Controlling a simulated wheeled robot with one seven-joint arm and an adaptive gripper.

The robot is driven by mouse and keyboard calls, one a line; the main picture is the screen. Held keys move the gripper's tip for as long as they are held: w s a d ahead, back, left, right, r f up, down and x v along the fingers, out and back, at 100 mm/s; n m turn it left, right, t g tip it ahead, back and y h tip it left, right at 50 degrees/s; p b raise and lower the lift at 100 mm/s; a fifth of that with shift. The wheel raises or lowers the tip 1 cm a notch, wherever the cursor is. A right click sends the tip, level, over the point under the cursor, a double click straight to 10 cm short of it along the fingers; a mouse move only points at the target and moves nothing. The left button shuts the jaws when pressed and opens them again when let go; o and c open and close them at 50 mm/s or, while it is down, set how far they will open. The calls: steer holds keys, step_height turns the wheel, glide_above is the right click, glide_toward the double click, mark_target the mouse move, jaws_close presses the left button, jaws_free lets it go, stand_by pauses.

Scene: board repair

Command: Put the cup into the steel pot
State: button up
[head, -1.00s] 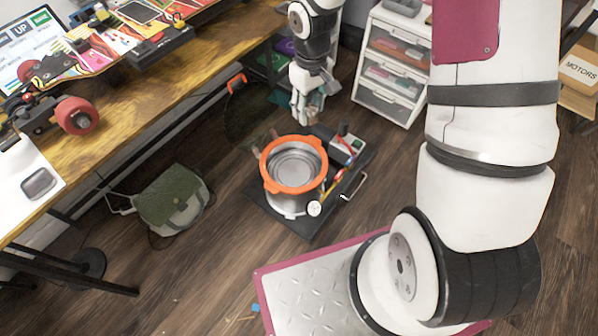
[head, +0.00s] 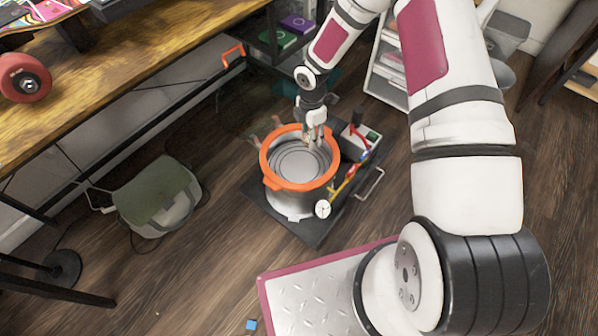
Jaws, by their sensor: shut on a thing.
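The steel pot (head: 289,203) stands upright with an orange rim and an empty-looking, ringed floor. My gripper (head: 313,143) points down over the far right part of the pot's mouth, its fingertips close to the rim. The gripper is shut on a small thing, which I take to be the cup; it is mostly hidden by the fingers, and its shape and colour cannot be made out. I cannot tell whether the fingertips are below the rim.
The pot sits on a dark base plate (head: 318,228) with a gauge, a control box (head: 360,141) and coloured fittings on its right. A wooden workbench (head: 130,60) is on the left, with a green bag (head: 158,195) on the floor below. A white drawer unit (head: 388,72) stands behind.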

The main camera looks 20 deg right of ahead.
step_height(320, 180, down, 9)
steer(key=w+n+b, duration=0.1)
steer(key=n+b, duration=0.3)
steer(key=b, duration=0.3)
glide_toward(307, 172)
step_height(307, 172, down, 5)
steer(key=shift+d+f, duration=0.1)
steer(key=shift+f, duration=0.05)
steer(key=shift+f+b, duration=0.1)
steer(key=shift+b, duration=0.2)
steer(key=shift+f, duration=0.1)
steer(key=o, duration=1.2)
